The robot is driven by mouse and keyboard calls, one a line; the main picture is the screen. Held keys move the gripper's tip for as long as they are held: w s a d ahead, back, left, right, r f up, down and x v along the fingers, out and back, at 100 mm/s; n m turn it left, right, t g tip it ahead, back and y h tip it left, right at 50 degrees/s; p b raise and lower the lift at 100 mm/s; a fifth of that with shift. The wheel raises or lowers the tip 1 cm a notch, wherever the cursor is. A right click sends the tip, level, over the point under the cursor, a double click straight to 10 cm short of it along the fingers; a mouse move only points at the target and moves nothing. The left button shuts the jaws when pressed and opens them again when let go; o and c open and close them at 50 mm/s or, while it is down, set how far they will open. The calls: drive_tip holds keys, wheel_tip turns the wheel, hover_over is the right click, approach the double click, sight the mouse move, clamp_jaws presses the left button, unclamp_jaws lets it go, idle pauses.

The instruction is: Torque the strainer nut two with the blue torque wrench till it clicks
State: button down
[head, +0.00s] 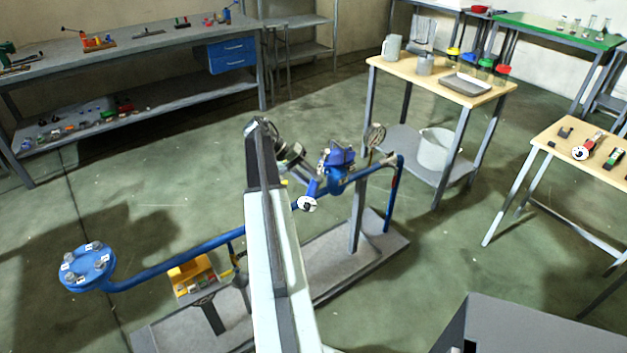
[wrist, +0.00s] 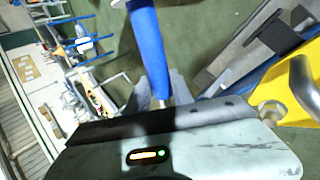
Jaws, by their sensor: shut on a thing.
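My gripper (head: 296,170) is beside the blue strainer (head: 340,158) on the pipe stand in the head view. In the wrist view, my gripper (wrist: 162,98) is shut on the blue torque wrench (wrist: 147,45), whose blue handle rises from the jaws. In the head view, the wrench (head: 313,188) shows as a short blue length with a white round dial at its lower end, left of the strainer. The nuts on the strainer cover are too small to tell apart. I cannot tell whether the wrench touches a nut.
A blue flange (head: 86,264) with several labelled bolts ends the pipe at left. A small table (head: 590,140) at right holds a red wrench (head: 592,140) and a green one (head: 613,158). The green floor between is open.

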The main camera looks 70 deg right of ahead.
drive_tip(key=shift+s+n+h, duration=0.4)
drive_tip(key=shift+s+n, duration=0.2)
drive_tip(key=shift+s, duration=0.4)
drive_tip(key=shift+s+d+n, duration=0.2)
drive_tip(key=shift+s+n, duration=0.1)
drive_tip(key=shift+s, duration=0.05)
drive_tip(key=shift+s+h, duration=0.1)
drive_tip(key=shift+h, duration=0.2)
drive_tip(key=shift+s+d+n+t+h, duration=0.3)
drive_tip(key=shift+s+n, duration=0.1)
drive_tip(key=shift+s, duration=0.15)
drive_tip(key=shift+s+d+n+t+h, duration=0.2)
drive_tip(key=shift+s+n+h, duration=0.15)
drive_tip(key=shift+s, duration=0.2)
